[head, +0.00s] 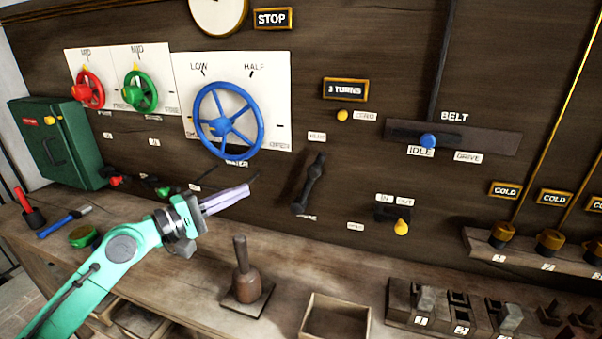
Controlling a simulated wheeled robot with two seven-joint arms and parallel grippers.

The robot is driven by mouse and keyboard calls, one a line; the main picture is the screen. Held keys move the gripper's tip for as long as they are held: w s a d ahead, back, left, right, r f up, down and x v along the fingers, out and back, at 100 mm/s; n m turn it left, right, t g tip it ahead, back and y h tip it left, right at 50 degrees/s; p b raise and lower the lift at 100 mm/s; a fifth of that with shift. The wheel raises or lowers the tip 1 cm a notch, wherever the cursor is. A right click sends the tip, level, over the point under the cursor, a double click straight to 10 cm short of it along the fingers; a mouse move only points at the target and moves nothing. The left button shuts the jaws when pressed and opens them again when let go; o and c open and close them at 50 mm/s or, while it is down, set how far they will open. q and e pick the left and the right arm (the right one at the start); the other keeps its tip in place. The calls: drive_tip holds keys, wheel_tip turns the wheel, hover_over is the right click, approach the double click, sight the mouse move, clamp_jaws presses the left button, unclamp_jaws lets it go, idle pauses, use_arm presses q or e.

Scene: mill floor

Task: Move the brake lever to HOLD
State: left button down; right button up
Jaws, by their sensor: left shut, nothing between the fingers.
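A dark lever (310,182) is mounted on the wooden wall panel, right of the blue wheel, and leans with its upper end to the right. I take it for the brake lever, but no readable BRAKE label shows. Small white plates sit above it (317,137), below it, and to its lower right (355,226); their words are too small to read surely. My left gripper (243,189) is shut and empty, below the blue wheel and left of the lever, apart from it in the picture. My right gripper is not in view.
A blue wheel (228,121) is above my left gripper. A wooden mallet (244,272) stands upright on the bench (190,292), near an open wooden box (336,318). A blue-knobbed belt lever (428,140) and a yellow-knobbed IN/OUT control (401,227) are to the right.

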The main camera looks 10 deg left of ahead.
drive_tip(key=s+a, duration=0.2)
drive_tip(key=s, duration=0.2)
use_arm(q)
drive_tip(key=r+p, duration=0.1)
drive_tip(key=p, duration=0.9)
hover_over(308, 185)
drive_tip(key=s+d+v, duration=0.1)
drive_tip(key=v, duration=0.5)
drive_tip(key=shift+w+d+r, duration=0.15)
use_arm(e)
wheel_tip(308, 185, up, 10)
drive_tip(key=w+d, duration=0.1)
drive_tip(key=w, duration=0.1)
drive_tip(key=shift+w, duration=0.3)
use_arm(q)
drive_tip(key=shift+w, duration=0.1)
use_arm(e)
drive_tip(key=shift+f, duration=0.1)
